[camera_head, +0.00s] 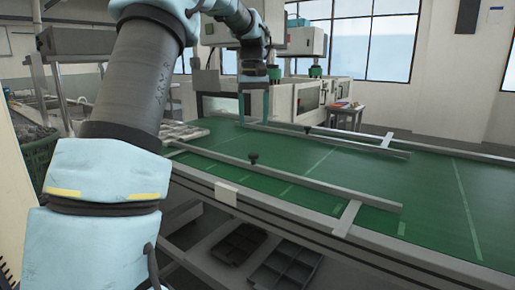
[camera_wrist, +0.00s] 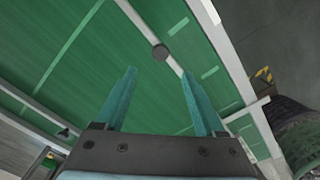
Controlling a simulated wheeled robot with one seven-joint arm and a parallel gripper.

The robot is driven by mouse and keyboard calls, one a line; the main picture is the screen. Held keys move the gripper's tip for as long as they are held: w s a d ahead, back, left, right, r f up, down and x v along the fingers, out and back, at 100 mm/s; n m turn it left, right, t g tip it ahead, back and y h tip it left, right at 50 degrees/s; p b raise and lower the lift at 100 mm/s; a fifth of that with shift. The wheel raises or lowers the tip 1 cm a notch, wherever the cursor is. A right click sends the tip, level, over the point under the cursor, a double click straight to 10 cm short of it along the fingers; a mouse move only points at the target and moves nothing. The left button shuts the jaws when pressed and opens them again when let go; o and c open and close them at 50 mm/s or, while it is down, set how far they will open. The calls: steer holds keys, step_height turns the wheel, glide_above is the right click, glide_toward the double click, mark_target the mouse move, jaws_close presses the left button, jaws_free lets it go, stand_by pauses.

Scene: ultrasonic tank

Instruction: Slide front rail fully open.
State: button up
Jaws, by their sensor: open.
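The front rail (camera_head: 290,176) is a long grey bar on the near side of the green conveyor belt. A black knob (camera_head: 253,157) stands up from it. In the wrist view the front rail (camera_wrist: 143,27) runs down from the top, with the round knob (camera_wrist: 160,52) just beyond the fingertips and roughly centred between them. My gripper (camera_wrist: 159,72) is open and empty, with teal fingers on either side of the line to the knob. In the head view it hangs above the belt, left of and apart from the knob. My arm covers the left part of that view.
A second rail (camera_head: 330,140) runs along the far side of the belt (camera_head: 437,185). A light bracket (camera_head: 347,218) crosses the front rail's right end. Dark trays (camera_head: 287,270) lie below the conveyor. A white machine (camera_head: 300,98) stands behind. The belt to the right is clear.

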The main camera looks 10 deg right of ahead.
mark_target(253, 154)
step_height(253, 154, down, 10)
steer(key=shift+a+f+p, duration=0.1)
steer(key=shift+p, duration=0.5)
jaws_close()
stand_by(1.2)
